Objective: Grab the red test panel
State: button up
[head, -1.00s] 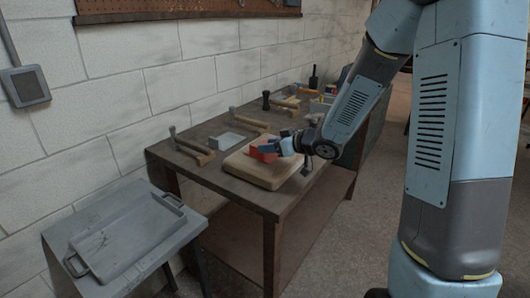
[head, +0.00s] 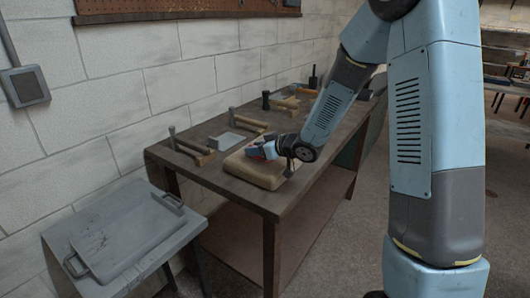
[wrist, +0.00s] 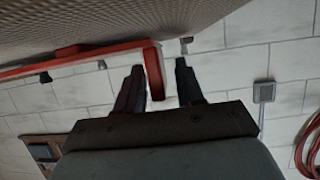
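The red test panel (head: 254,153) lies on the pale rounded block (head: 248,174) on the bench, partly hidden behind my gripper (head: 268,150). In the wrist view a red upright piece (wrist: 154,72), which looks like part of the panel, stands between the two dark fingers of my gripper (wrist: 160,64). The fingers are apart. The left finger is close to the red piece, and a clear gap shows on the right side. Whether the left finger touches it I cannot tell.
Several hammers, one of them a hammer (head: 191,148) at the near end, lie along the wall side of the bench (head: 205,180). A small grey box (head: 227,141) sits behind the block. A grey tray (head: 125,235) rests on a low stand at left.

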grip_shut()
jog(key=shift+r, duration=0.15)
dwell(0.4)
